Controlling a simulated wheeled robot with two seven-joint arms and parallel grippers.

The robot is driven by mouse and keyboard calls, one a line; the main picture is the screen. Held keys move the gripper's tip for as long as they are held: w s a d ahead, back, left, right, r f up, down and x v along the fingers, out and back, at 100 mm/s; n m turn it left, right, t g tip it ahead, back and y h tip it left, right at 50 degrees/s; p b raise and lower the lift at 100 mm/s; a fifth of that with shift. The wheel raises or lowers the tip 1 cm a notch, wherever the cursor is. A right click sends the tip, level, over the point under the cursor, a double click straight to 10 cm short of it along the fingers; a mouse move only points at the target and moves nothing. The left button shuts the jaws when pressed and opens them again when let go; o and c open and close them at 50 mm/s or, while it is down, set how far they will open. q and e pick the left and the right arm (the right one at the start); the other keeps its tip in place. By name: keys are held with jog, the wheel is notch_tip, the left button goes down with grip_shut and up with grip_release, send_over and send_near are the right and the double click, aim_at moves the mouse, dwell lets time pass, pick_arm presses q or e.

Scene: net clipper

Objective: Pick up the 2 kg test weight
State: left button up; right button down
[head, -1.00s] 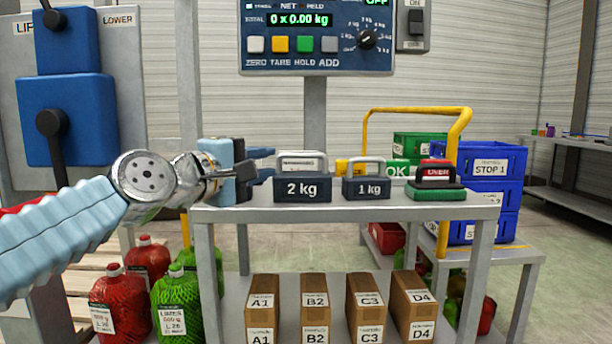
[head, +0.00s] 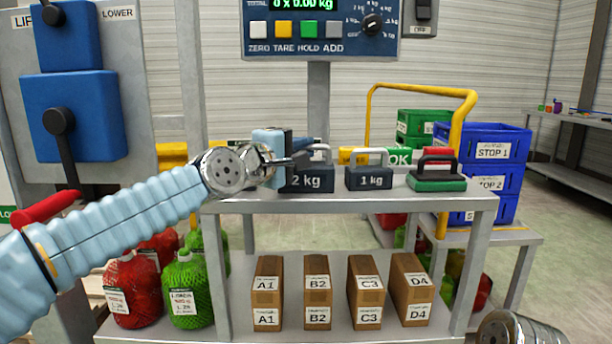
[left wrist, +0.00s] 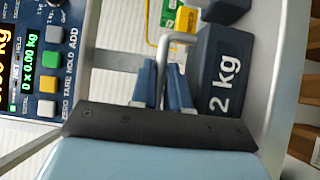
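The 2 kg test weight (head: 308,180) is a dark block with a light grey handle, standing on the grey bench top. My left gripper (head: 303,158) is at its handle and hides part of it. In the left wrist view the blue fingers (left wrist: 162,85) lie close on either side of the handle bar, with hardly any gap, and look shut on it. The weight (left wrist: 222,80) appears upright; I see no lift off the bench. Only a silver part of my right arm shows at the bottom right; its gripper is out of view.
A 1 kg weight (head: 369,177) stands just to the right, then a red and green stamp pair (head: 437,172). The scale panel (head: 322,30) rises behind. Boxes (head: 317,292) and net bags (head: 185,290) are below. Blue crates (head: 495,145) stand at the right.

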pick_arm(q)
grip_shut()
dwell(1.1)
jog(key=shift+r, duration=0.3)
jog(key=shift+r, duration=0.1)
